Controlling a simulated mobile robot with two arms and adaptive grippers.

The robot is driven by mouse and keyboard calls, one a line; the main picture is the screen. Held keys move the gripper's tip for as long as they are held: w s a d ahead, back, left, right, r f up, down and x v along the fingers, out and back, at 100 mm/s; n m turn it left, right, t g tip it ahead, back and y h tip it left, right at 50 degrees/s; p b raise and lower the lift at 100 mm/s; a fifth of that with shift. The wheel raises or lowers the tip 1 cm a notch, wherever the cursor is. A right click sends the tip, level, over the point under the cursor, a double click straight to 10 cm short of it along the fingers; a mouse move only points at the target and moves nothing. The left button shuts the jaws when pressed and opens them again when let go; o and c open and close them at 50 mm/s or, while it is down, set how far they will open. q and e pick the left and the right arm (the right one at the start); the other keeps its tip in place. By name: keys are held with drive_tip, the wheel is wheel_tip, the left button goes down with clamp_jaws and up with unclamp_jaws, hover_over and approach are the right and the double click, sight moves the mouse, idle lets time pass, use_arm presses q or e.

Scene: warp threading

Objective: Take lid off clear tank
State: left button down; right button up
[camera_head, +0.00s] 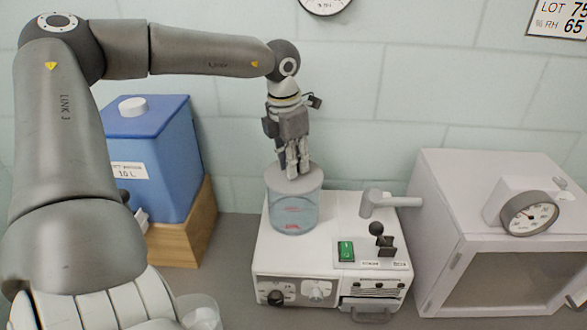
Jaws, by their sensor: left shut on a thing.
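The clear tank (292,215) is a see-through cylinder with bluish contents and red marks, standing on the left part of a white machine (300,262). Its grey round lid (308,182) sits at the top of the tank; I cannot tell whether there is a gap between them. My left gripper (298,172) points straight down above the lid, with its fingers shut on the lid's grip, which the fingers mostly hide. My right gripper is not in the view.
A blue container (160,190) on a wooden block (192,232) stands left. A white cabinet (440,215) with a gauge (531,214) stands right. A grey spout (385,201) and black lever (381,240) rise from the machine. A clear cup (200,312) is at the front.

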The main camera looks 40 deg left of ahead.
use_arm(q)
drive_tip(key=shift+r, duration=0.15)
drive_tip(key=shift+r, duration=0.2)
wheel_tip(320, 180, up, 2)
drive_tip(key=shift+w+r+b, duration=0.1)
drive_tip(key=shift+b, duration=0.4)
drive_tip(key=s+d+r+b, duration=0.2)
drive_tip(key=d+r+b, duration=0.3)
drive_tip(key=d+r, duration=0.5)
drive_tip(key=d, duration=0.3)
drive_tip(key=shift+d, duration=0.35)
